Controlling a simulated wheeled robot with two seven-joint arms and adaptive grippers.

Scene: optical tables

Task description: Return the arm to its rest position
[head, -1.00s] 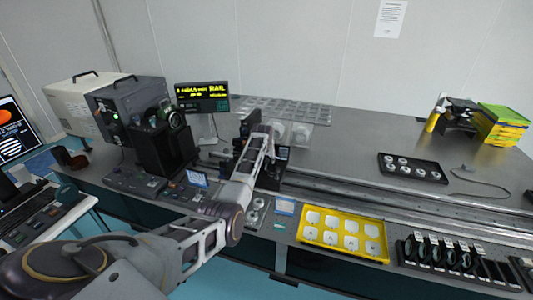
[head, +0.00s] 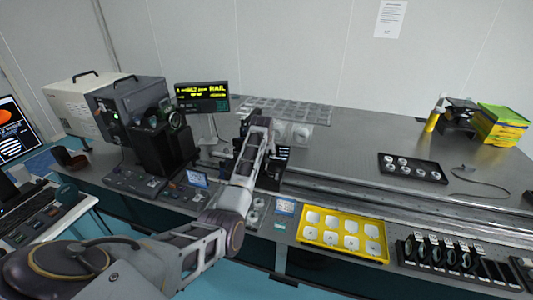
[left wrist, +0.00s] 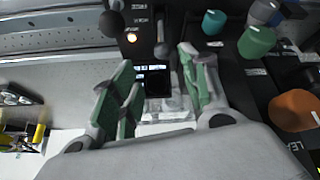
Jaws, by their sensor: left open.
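My left arm reaches from the lower left over the optical table (head: 345,150) to the rail area in the head view. My left gripper (head: 260,124) is at its far end, mostly hidden by my own arm and dark parts there. In the left wrist view the left gripper (left wrist: 155,57) is open, with its two green-padded fingers apart. My right gripper is in neither view.
A yellow tray (head: 302,234) of white pieces and a row of dark-framed optics (head: 438,252) lie along the front edge. A display (head: 202,97) and dark instrument (head: 160,150) stand left of the arm.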

